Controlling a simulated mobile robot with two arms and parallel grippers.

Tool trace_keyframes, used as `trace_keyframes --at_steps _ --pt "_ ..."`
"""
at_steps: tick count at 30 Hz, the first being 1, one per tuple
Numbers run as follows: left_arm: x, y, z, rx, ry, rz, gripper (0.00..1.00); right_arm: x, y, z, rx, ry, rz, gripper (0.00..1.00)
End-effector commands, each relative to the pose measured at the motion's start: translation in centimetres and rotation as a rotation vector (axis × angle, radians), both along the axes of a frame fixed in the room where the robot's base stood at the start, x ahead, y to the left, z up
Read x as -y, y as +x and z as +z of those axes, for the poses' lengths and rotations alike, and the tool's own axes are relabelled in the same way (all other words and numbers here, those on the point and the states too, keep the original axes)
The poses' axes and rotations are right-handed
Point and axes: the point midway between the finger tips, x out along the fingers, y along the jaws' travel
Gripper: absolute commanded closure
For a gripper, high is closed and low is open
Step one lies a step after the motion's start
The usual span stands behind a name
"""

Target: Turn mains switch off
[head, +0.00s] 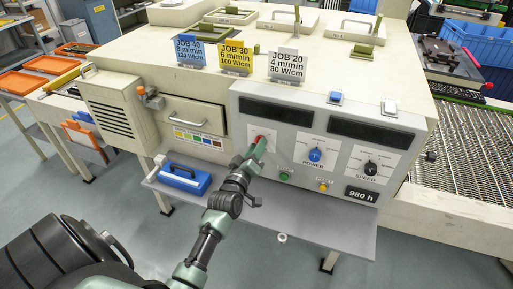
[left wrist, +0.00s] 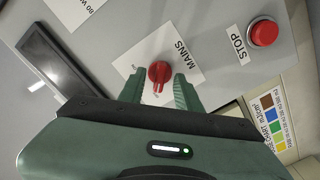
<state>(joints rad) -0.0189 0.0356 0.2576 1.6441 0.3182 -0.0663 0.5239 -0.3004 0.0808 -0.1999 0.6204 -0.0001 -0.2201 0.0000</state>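The mains switch is a red rotary knob (left wrist: 160,73) on a white plate marked MAINS in the left wrist view. In the head view the knob (head: 260,138) shows partly at the tip of my left gripper (head: 254,152). My left gripper (left wrist: 158,90) is open, with one green finger on each side of the knob. Small gaps show between fingers and knob, so it is not gripped. The knob's pointer is partly seen near the fingers. My right gripper is not in view.
A red STOP button (left wrist: 263,32) sits beside the MAINS plate. A blue POWER knob (head: 315,155), black SPEED knob (head: 371,168), green button (head: 284,176) and yellow button (head: 323,186) are on the same panel (head: 300,150). A grey shelf (head: 320,228) juts out below, holding a blue box (head: 184,179).

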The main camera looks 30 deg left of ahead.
Motion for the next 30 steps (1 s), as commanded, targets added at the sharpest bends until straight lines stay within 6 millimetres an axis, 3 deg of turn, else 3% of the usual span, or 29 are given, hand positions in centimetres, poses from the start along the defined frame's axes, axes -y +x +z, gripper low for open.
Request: trace_keyframes --at_steps 8,21,30 --pt "0.2 -0.7 -0.2 -0.001 0.001 -0.001 0.66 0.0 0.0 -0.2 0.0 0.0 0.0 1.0" --pt "1.7 -7.1 -0.2 -0.001 0.0 0.0 0.66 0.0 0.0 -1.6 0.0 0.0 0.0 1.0" --pt "1.8 -7.6 0.0 0.0 0.0 0.0 0.66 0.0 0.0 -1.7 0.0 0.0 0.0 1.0"
